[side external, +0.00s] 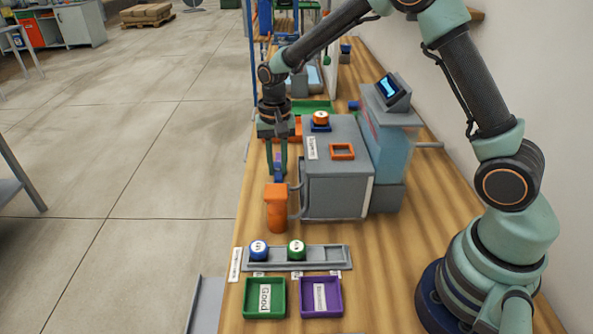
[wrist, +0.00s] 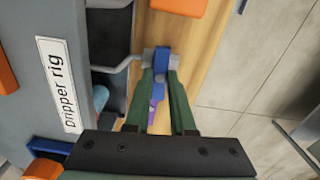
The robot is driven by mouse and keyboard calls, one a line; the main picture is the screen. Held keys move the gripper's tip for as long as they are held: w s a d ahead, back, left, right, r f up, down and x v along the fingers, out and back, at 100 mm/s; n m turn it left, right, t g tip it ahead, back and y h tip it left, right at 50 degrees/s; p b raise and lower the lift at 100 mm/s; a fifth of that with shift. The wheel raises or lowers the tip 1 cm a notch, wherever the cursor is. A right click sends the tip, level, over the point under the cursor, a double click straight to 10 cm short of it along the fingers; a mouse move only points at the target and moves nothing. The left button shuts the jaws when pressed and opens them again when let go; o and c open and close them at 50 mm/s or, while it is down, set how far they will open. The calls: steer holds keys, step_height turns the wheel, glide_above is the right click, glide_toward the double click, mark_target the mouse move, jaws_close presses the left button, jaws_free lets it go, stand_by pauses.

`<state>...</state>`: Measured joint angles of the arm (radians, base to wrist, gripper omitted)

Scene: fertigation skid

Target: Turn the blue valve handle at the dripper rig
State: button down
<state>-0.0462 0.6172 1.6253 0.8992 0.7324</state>
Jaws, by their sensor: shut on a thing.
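The dripper rig is a grey box (side external: 338,180) on the wooden bench; its label (wrist: 62,85) reads "Dripper rig" in the wrist view. The blue valve handle (wrist: 161,62) is at the rig's side, where a grey pipe (wrist: 118,68) runs. My gripper (side external: 279,176) comes down from above beside the rig's left face. In the wrist view its two green fingers are shut on the blue handle, one on each side. A purple piece (wrist: 156,113) shows between the fingers; I cannot tell whether it belongs to the handle. The fingertips hide part of the valve.
An orange container (side external: 277,208) stands just below the valve. A grey rack (side external: 325,262) holds a blue-capped and a green-capped item. Green (side external: 265,284) and purple (side external: 321,282) trays lie in front. A box with a screen (side external: 391,90) stands behind the rig. The bench's left edge is close.

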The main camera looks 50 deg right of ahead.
mark_target(278, 170)
steer(key=shift+r+m, duration=0.1)
steer(key=shift+m, duration=0.6)
steer(key=c, duration=0.8)
jaws_free()
steer(key=shift+o, duration=0.2)
step_height(278, 170, up, 12)
